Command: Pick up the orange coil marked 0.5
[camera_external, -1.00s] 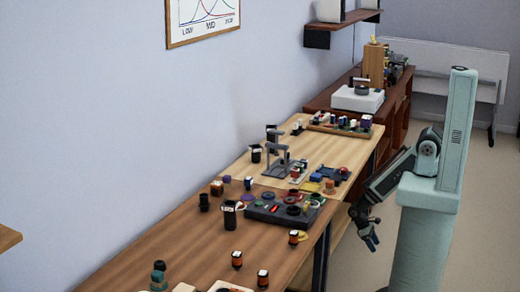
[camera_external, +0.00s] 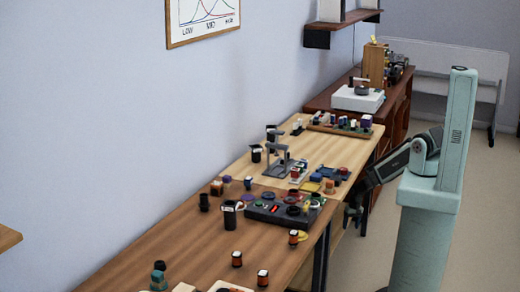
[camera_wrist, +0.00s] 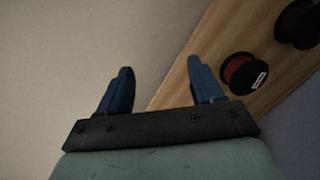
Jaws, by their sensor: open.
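Several small orange-and-black coils stand on the brown bench: one near the front (camera_external: 237,259), one at its front edge (camera_external: 262,279) and one beside the dark tray (camera_external: 293,238). Their markings are too small to read, so I cannot tell which is marked 0.5. My gripper (camera_external: 351,216) hangs off the bench's right edge, apart from the coils. In the wrist view my gripper (camera_wrist: 162,80) is open, its two blue fingers apart with nothing between them. A dark spool with a reddish centre and an unreadable white label (camera_wrist: 245,73) lies on wood right of the fingers.
The dark grey tray (camera_external: 262,217) holds several round parts. A black cup (camera_external: 230,216) stands to its left. A grey stand (camera_external: 283,163) and small parts occupy the lighter bench behind. A second dark round object (camera_wrist: 297,24) shows in the wrist view. Bare floor lies beneath my gripper.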

